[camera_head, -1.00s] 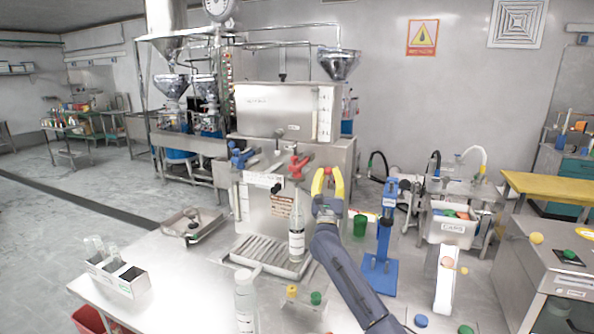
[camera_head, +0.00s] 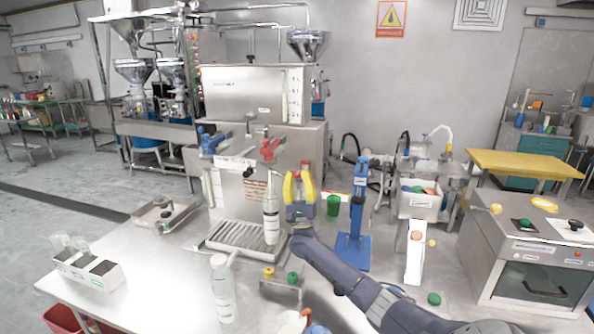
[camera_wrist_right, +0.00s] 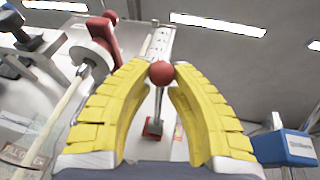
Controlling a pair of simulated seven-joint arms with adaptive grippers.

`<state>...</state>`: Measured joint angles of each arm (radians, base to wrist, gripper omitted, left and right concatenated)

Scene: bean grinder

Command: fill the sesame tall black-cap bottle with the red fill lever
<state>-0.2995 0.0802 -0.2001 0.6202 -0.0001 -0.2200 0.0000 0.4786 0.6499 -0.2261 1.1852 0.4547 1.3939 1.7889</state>
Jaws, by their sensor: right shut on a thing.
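A tall clear bottle (camera_head: 271,218) with a white label stands upright on the slotted drip tray (camera_head: 209,244) below the filling machine's spout. I see no cap on it. The red fill lever (camera_head: 268,150) is on the machine front above the bottle. My right gripper (camera_head: 299,177), with yellow fingers, is just right of the lever and the bottle. In the right wrist view its fingertips meet around a red ball knob (camera_wrist_right: 162,73) in front of a thin rod. I cannot tell whether this knob belongs to the fill lever. My left gripper is not in view.
A blue lever (camera_head: 210,141) sits left of the red one. A second clear bottle (camera_head: 223,290) stands at the table front. A blue press stand (camera_head: 354,225) and a green cup (camera_head: 334,205) are right of my gripper. A caps bin (camera_head: 419,205) is farther right.

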